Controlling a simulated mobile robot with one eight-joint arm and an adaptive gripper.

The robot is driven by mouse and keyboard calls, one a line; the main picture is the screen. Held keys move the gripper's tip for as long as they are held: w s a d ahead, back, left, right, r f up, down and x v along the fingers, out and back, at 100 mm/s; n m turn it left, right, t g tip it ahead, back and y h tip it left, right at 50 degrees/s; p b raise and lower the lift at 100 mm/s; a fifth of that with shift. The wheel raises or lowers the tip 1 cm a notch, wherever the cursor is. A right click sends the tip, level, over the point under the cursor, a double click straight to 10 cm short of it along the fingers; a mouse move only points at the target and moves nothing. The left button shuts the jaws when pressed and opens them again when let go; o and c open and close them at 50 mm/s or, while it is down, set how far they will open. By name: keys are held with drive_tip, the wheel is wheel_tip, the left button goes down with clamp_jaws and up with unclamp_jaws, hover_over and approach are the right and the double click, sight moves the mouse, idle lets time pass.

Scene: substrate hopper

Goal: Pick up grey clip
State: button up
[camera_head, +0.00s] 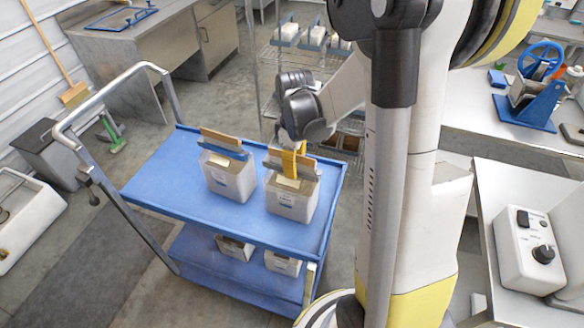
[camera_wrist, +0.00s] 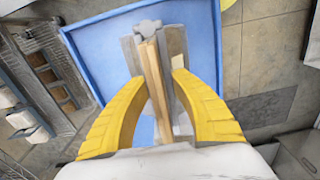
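A grey clip (camera_head: 273,163) lies across the top of the right-hand white bag (camera_head: 288,199) on the blue cart. A tan strip (camera_wrist: 154,75) runs along the clip in the wrist view, where the grey clip (camera_wrist: 148,29) has a rounded end. My gripper (camera_head: 296,163) is over this bag, pointing down. In the wrist view its yellow fingers (camera_wrist: 160,79) are apart, one on each side of the strip. The gripper looks open; I see no firm contact. My gripper partly hides the clip in the head view.
A second white bag (camera_head: 229,178) with a similar top stands close on the left. The blue cart (camera_head: 165,178) has free room on its left and more bags on its lower shelf. A wire rack (camera_head: 268,62) stands behind. A bench with a control box (camera_head: 527,250) is at right.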

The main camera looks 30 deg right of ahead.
wheel_tip(320, 180, up, 10)
drive_tip(key=p, duration=0.2)
drive_tip(key=shift+p, duration=0.35)
clamp_jaws()
wheel_tip(320, 180, up, 7)
drive_tip(key=p, duration=0.5)
idle(0.4)
